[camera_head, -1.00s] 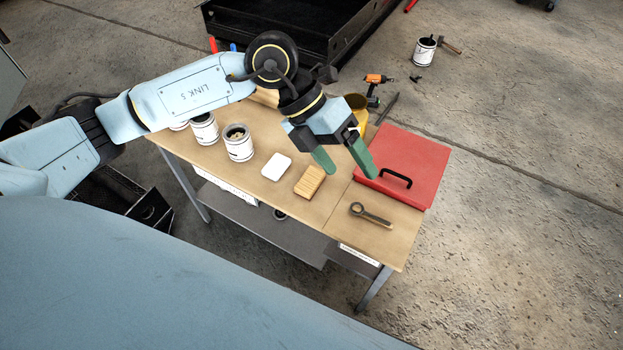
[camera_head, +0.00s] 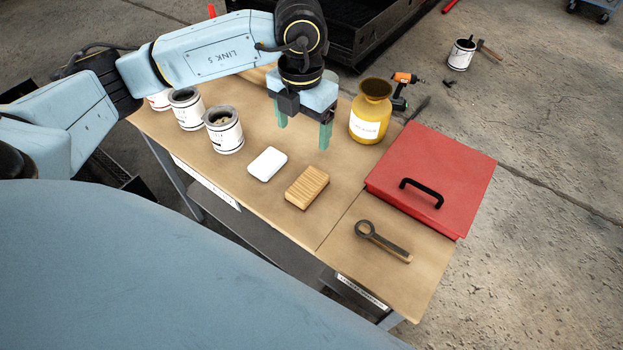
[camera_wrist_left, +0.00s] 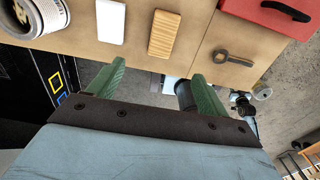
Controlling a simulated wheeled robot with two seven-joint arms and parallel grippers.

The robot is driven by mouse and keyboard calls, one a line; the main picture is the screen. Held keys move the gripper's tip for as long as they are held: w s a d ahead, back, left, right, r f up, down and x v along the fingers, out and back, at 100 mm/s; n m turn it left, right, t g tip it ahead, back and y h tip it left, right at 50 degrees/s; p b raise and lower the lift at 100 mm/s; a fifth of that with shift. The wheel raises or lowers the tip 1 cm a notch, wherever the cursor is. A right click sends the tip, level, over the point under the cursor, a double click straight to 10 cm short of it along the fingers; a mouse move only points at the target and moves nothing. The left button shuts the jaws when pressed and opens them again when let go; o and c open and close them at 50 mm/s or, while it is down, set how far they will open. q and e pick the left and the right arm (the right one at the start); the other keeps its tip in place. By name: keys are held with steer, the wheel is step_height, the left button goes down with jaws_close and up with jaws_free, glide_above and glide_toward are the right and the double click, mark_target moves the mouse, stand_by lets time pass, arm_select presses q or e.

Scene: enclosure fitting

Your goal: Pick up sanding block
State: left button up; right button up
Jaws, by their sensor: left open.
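A tan ribbed block (camera_head: 307,187), which looks like the sanding block, lies flat on the workbench (camera_head: 285,228). A white block (camera_head: 267,164) with rounded corners lies just left of it. My left gripper (camera_head: 303,133) is open and empty, its green fingers pointing down above the bench, higher in the picture than both blocks. In the left wrist view the tan block (camera_wrist_left: 164,34) and white block (camera_wrist_left: 111,22) lie beyond the fingertips, apart from them. My right gripper is not seen.
A red case (camera_head: 432,180) with a black handle and a ring-ended tool (camera_head: 383,240) lie on the right. A yellow jar (camera_head: 371,112) stands right of the gripper. White cans (camera_head: 224,130) stand on the left. An orange drill (camera_head: 402,90) is behind the jar.

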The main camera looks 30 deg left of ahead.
arm_select(q)
step_height(320, 180, down, 4)
steer(key=r+b, duration=0.1)
steer(key=b, duration=0.3)
glide_above(307, 183)
steer(key=f, duration=0.8)
steer(key=shift+s+a+f, duration=0.1)
steer(key=shift+a+f, duration=0.1)
steer(key=shift+f, duration=0.1)
steer(key=f, duration=0.1)
steer(key=f+b, duration=0.1)
steer(key=f, duration=0.3)
steer(key=shift+d+b, duration=0.3)
steer(key=shift+f, duration=0.45)
steer(key=c, duration=1.1)
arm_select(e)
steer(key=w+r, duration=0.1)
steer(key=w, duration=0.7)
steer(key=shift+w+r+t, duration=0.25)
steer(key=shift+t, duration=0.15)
